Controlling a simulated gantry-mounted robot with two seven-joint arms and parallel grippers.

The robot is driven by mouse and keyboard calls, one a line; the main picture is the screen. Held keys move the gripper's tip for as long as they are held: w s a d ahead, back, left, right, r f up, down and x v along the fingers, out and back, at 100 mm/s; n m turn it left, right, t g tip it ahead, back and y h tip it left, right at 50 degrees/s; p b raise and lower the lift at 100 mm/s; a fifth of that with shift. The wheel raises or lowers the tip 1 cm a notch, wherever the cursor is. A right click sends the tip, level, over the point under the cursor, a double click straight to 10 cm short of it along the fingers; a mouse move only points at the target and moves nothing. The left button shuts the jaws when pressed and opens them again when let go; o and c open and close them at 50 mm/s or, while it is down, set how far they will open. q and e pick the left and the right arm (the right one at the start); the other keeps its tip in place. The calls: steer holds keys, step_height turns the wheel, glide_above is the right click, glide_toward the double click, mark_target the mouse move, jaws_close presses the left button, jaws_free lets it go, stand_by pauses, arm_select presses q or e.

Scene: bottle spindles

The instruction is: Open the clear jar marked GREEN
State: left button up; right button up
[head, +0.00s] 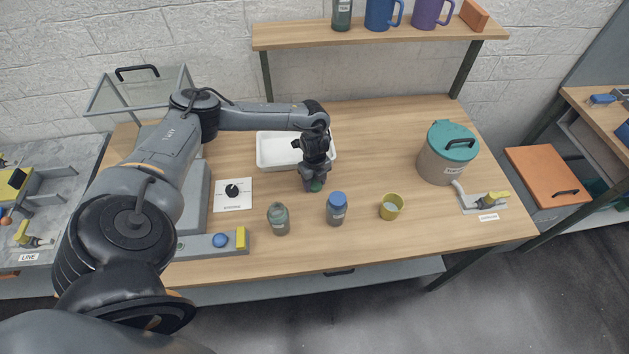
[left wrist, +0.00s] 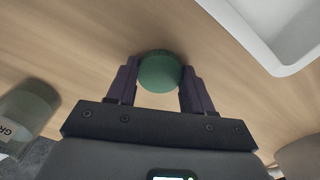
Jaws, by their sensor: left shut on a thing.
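My left gripper (head: 315,178) is over the middle of the table, pointing down, in front of the white tray. It is shut on a round green lid (left wrist: 160,72), held between its two fingers; the lid also shows under the fingers in the head view (head: 316,186). A clear greenish jar (head: 278,219) stands upright to the left and nearer the front edge, apart from the gripper. In the left wrist view the jar (left wrist: 28,108) is at the left edge, its label partly readable as "GR". I cannot make out its mouth clearly. My right gripper is not in view.
A blue-capped bottle (head: 337,209) and a yellow cup (head: 391,206) stand right of the jar. A white tray (head: 264,165) lies behind the gripper. A lidded canister (head: 437,165) stands at the right. Bare table lies between the cup and canister.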

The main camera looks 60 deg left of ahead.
arm_select(q)
steer(key=o, duration=1.2)
steer(key=shift+f, duration=0.1)
steer(key=shift+c, duration=0.2)
